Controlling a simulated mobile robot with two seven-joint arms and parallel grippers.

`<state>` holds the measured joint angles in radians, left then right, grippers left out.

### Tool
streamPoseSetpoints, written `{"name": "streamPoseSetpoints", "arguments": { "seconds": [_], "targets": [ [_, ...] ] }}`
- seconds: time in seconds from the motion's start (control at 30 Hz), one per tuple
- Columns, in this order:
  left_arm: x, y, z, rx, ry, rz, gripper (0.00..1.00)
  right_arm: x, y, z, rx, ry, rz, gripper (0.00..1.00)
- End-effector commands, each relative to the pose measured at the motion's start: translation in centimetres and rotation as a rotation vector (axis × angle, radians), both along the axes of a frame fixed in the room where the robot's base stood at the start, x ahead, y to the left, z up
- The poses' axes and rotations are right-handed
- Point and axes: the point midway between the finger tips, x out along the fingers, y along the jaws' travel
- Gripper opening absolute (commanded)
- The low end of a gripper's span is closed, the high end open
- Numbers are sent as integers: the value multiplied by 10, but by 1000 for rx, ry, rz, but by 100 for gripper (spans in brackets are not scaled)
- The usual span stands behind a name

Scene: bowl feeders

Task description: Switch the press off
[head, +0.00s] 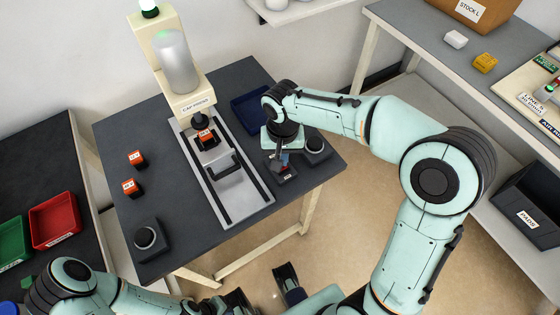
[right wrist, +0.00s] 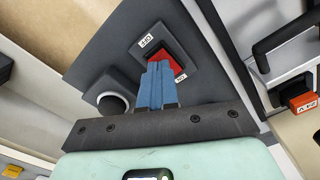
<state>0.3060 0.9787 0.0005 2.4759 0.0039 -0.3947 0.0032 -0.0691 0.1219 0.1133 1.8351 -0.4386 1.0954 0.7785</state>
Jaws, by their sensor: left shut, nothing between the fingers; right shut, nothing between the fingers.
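The press (head: 178,62) is a cream column with a grey cylinder and a green lamp on top. A dark switch box (head: 284,174) stands on the table right of the press's rail. In the right wrist view its red rocker (right wrist: 178,62) lies between an OFF label (right wrist: 146,41) and an ON label (right wrist: 208,78). My right gripper (right wrist: 161,66), shut and empty, has its blue fingertips at the rocker and hides part of it; contact cannot be told. In the head view it (head: 285,158) points down over the box. My left gripper (head: 285,272) is shut at the bottom edge, away from the table.
An orange block (head: 206,137) sits under the press; two more (head: 136,158) lie left of the rail. A black handle (head: 221,166) stands on the rail. A round button box (head: 315,146) is beside the switch box, and a blue tray (head: 246,112) lies behind.

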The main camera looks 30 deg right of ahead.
Motion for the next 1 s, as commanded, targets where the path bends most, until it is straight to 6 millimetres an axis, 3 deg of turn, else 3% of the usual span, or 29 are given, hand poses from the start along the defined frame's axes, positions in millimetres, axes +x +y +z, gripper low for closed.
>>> {"name": "streamPoseSetpoints", "arguments": {
  "seconds": [1.0],
  "targets": [
    [-2,0,-8,0,2,0,0,0,0,-12,0,1,0,0]
  ]
}}
